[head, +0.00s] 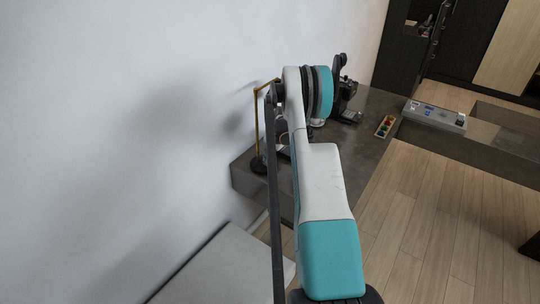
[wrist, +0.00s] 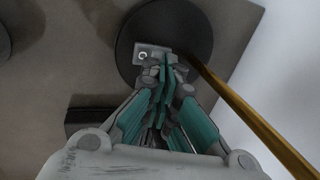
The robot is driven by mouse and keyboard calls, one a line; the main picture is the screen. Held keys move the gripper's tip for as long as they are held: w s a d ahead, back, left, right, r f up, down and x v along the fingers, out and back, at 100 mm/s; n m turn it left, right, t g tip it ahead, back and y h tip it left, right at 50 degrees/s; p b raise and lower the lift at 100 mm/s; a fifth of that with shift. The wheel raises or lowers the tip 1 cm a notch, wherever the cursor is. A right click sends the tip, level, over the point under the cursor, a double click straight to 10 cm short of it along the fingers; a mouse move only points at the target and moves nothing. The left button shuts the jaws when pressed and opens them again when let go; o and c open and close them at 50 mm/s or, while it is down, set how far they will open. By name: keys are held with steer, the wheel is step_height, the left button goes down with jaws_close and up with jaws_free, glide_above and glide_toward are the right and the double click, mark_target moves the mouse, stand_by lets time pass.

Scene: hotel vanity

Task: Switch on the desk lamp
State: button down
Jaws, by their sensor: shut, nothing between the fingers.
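The desk lamp has a thin gold pole (head: 257,122) and a round black base (head: 257,166) at the left edge of the counter in the head view. In the wrist view its black base (wrist: 131,38) lies under my gripper, and the gold pole (wrist: 250,112) slants to the lower right. A small grey switch plate (wrist: 144,54) with a round metal part sits on the base. My gripper (wrist: 168,63) is shut and empty, its tips over or beside the plate's right side. I cannot tell whether they touch. My arm hides part of the lamp in the head view.
The dark counter (head: 365,128) carries a black appliance (head: 347,101) and a tray of small coloured items (head: 385,126). A grey box (head: 435,115) stands farther right. A dark block (wrist: 90,120) lies near the base, and the white wall is close beside the lamp.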

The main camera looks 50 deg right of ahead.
steer(key=shift+w, duration=0.1)
steer(key=shift+w+a+f+g+b, duration=0.1)
steer(key=shift+w+f+g+b, duration=0.25)
steer(key=shift+f+g+b, duration=0.25)
steer(key=shift+w+r+g, duration=0.1)
steer(key=shift+g, duration=0.5)
steer(key=shift+s+b, duration=0.35)
steer(key=shift+s, duration=0.45)
step_height(320, 180, up, 14)
steer(key=p, duration=0.4)
steer(key=shift+w+r, duration=0.2)
steer(key=shift+w, duration=0.2)
